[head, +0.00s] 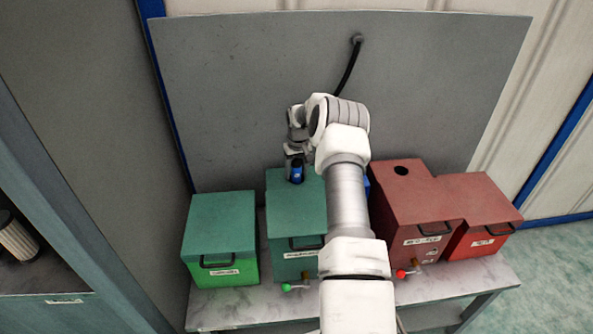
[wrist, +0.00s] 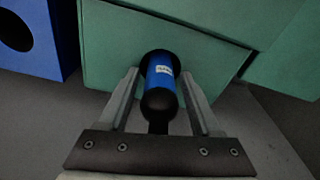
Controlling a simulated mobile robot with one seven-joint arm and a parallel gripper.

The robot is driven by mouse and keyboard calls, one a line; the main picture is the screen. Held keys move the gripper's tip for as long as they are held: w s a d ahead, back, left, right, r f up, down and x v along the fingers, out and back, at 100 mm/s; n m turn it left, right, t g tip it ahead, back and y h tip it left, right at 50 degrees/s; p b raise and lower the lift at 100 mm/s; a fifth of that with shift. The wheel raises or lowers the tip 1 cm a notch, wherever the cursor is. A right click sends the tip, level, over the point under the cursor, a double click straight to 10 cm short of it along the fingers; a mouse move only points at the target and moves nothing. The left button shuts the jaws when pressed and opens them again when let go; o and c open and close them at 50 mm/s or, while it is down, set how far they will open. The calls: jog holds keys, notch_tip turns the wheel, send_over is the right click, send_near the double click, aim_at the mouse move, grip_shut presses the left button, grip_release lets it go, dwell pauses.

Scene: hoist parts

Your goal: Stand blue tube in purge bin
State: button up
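The blue tube (wrist: 160,75), with dark ends and a small white label, lies between my gripper's fingers in the wrist view. A narrow gap shows on each side of it. My gripper (wrist: 160,75) is open around the tube. In the head view the blue tube (head: 297,173) is upright at the top of the middle green box (head: 310,215), under my gripper (head: 296,160). I cannot tell how far its lower end sits in the box. The labels are too small to read, so I cannot tell which box is the purge bin.
A left green box (head: 220,225) stands beside the middle one. A red box (head: 410,200) with a round hole in its lid and another red box (head: 485,205) stand to the right. A blue box (wrist: 40,50) with a hole is partly hidden. A grey panel (head: 240,100) rises behind.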

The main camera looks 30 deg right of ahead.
grip_shut()
jog(key=shift+r, duration=0.15)
jog(key=shift+r+p, duration=3)
jog(key=shift+r, duration=3.9)
